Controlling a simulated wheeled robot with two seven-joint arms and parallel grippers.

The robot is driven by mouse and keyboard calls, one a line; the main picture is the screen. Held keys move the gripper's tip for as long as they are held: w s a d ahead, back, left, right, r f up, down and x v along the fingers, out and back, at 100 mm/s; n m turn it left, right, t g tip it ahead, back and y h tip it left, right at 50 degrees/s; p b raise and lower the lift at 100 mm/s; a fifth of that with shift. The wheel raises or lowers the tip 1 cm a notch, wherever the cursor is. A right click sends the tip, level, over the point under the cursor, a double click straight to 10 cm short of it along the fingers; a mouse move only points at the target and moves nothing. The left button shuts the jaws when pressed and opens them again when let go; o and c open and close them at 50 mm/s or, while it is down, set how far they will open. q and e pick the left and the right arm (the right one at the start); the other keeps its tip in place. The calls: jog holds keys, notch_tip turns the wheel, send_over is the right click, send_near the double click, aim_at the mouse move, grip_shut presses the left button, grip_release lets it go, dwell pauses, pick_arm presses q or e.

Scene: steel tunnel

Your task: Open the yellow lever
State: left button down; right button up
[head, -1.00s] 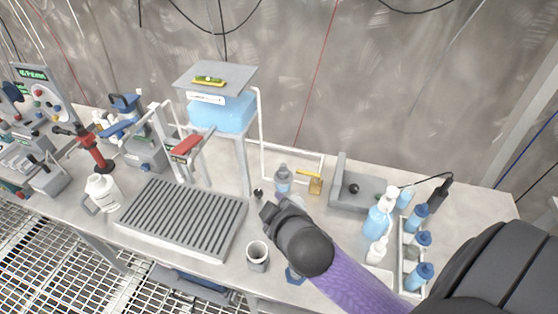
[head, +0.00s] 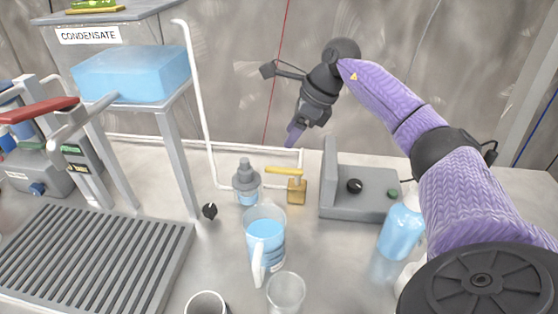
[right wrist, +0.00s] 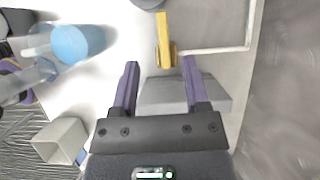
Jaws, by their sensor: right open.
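The yellow lever (head: 283,170) sits on a small brass valve body (head: 297,190) at the end of white piping, near the back of the bench. The lever points left in the head view. My right gripper (head: 294,133) hangs above and behind the valve, apart from it, fingers pointing down. In the right wrist view its two purple fingers (right wrist: 160,64) are spread and empty. There the yellow lever (right wrist: 163,27) lies just beyond the fingertips, with the brass body (right wrist: 167,55) roughly between them. My left gripper is not in view.
A grey box with a black knob (head: 360,207) stands right of the valve. A grey-capped bottle (head: 246,183) stands left. A pitcher of blue liquid (head: 265,238) and a clear glass (head: 286,292) stand in front. The condensate tank (head: 130,72) is at left.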

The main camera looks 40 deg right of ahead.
aim_at(279, 168)
jog(key=shift+s+d+f+g, duration=0.3)
jog(key=shift+s+d, duration=0.1)
jog(key=shift+d, duration=0.3)
jog(key=b+x, duration=0.2)
jog(key=x, duration=0.6)
jog(key=shift+f+b, duration=0.2)
jog(key=shift+b, duration=0.15)
jog(key=shift+w+a+f, duration=0.15)
jog(key=shift+a+f, duration=0.05)
jog(key=shift+f, duration=0.15)
jog(key=shift+c, duration=0.9)
grip_shut()
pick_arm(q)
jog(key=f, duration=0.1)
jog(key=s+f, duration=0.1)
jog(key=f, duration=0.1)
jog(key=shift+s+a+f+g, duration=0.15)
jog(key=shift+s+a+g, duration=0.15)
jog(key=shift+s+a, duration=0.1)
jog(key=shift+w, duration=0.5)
pick_arm(e)
jog(key=shift+r, duration=0.1)
